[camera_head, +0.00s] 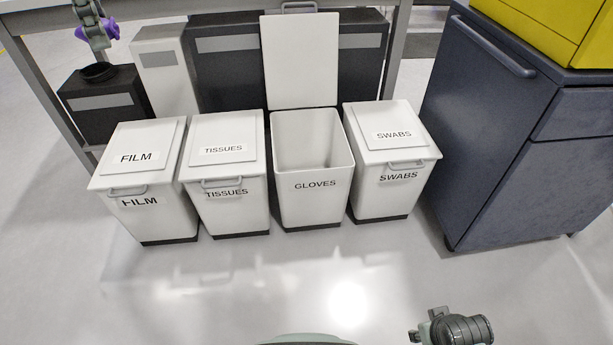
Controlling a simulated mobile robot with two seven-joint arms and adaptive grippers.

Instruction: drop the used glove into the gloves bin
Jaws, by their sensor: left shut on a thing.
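The gloves bin (313,208) is a white bin labelled GLOVES, third from the left in the row. Its lid (300,62) stands upright at the back, so the bin is open, and its visible inside looks empty. My left gripper (97,42) is at the top left, well to the left of the gloves bin. It is shut on the used glove (111,29), a small purple thing showing on both sides of the fingers. My right gripper is not in view; only part of my right arm shows at the bottom right.
Closed white bins stand beside it: FILM (160,217), TISSUES (232,212) and SWABS (385,198). Behind them are a bench frame, black boxes (227,75) and a white box (164,65). A dark blue cabinet (490,130) stands right. The front floor is clear.

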